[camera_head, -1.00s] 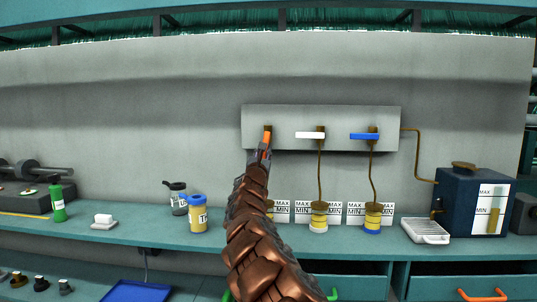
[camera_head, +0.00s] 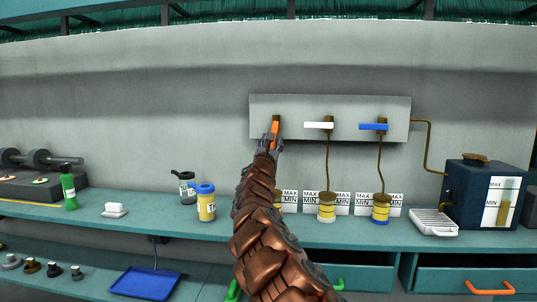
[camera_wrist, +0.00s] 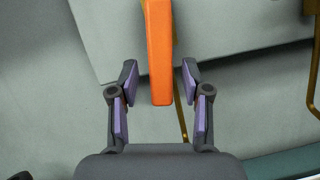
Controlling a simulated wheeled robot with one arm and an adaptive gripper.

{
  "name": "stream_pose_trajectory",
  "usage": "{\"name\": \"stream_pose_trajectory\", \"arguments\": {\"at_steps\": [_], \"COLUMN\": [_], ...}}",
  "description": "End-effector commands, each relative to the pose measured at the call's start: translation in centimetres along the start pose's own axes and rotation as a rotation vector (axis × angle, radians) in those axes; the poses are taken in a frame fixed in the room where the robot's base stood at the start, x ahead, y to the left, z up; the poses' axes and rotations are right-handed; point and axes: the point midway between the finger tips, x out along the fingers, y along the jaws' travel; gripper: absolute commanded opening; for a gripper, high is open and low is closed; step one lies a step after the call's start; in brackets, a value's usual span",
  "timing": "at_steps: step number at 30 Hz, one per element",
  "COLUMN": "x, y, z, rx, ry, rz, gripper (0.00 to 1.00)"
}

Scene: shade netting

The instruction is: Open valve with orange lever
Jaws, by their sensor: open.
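The orange lever (camera_head: 275,130) hangs pointing down from its brown valve at the left end of the grey wall panel (camera_head: 343,104). In the wrist view the orange lever (camera_wrist: 159,55) comes down from the top, its lower end between the two fingertips. My gripper (camera_head: 270,143) is at the lever in the head view. The wrist view shows my gripper (camera_wrist: 158,80) open, with a gap on each side of the lever and no visible contact. My arm hides the pipe and most of the container below this valve.
A white lever (camera_head: 319,125) and a blue lever (camera_head: 373,126) lie horizontal to the right on the same panel. Jars, MAX/MIN cards and a white tray (camera_head: 434,222) stand on the teal shelf below. A dark blue tank (camera_head: 466,192) stands at right.

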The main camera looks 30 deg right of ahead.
Motion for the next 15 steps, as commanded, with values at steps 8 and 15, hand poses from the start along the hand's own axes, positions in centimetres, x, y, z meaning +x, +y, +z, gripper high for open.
{"name": "stream_pose_trajectory", "arguments": {"at_steps": [8, 15], "x": [-1.7, -3.4], "y": [0.2, 0.0], "z": [0.1, -0.1], "rx": [-0.003, -0.006], "ry": [0.0, 0.001], "rz": [0.004, 0.0], "gripper": [0.48, 0.48]}}
